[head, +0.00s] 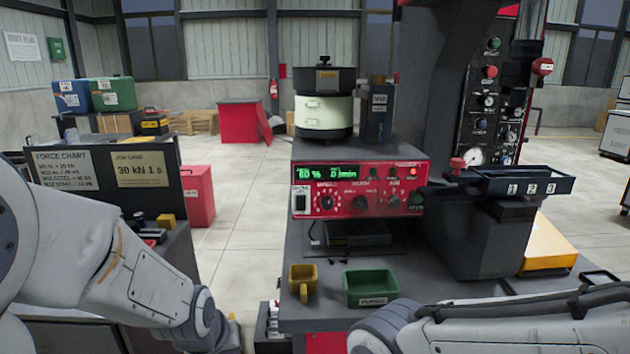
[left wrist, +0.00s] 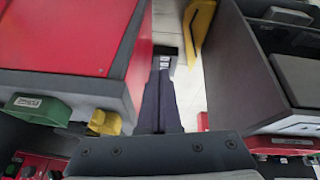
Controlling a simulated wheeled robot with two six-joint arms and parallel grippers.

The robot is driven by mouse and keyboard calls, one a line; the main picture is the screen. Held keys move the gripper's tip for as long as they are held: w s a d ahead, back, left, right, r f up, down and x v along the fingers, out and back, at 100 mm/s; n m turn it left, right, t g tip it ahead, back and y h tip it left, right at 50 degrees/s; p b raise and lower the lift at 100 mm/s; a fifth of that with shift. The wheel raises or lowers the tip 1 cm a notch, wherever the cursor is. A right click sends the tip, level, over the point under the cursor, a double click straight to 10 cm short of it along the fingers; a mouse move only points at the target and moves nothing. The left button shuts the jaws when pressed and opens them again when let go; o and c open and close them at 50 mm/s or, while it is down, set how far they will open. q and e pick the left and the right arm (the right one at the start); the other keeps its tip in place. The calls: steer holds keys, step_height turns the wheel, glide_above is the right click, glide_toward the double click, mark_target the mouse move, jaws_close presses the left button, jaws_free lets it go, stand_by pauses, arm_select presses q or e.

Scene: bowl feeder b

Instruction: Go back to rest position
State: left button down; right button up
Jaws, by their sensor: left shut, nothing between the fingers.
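In the left wrist view my left gripper (left wrist: 168,60) is shut and empty, its dark fingers pointing down into the gap between two benches. The floor shows beyond the fingertips. In the head view my left arm comes in from the lower left, and its gripper is below the frame edge. My right arm lies across the lower right of the head view, and its gripper is not visible.
A dark bench (head: 420,270) carries a red feeder control box (head: 350,175), a yellow scoop cup (head: 302,280) and a green bin (head: 370,287). A black press column (head: 480,240) stands behind. A second bench with signs (head: 105,180) is at left. Open floor (head: 240,220) lies between.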

arm_select(q)
steer(key=s+a+f+m+g, duration=0.1)
steer(key=s+a+m+g, duration=0.15)
steer(key=s, duration=0.45)
steer(key=s+d+r+m+g, duration=0.1)
steer(key=s+d+r+m, duration=0.2)
steer(key=s+d, duration=0.35)
steer(key=s+d+r+m+g, duration=0.2)
steer(key=s+d+r+m, duration=0.15)
steer(key=s+d, duration=0.3)
step_height(320, 180, up, 14)
steer(key=p, duration=1.4)
steer(key=shift+w+d+f+p, duration=0.15)
steer(key=shift+d+f+p, duration=0.05)
steer(key=shift+p, duration=0.1)
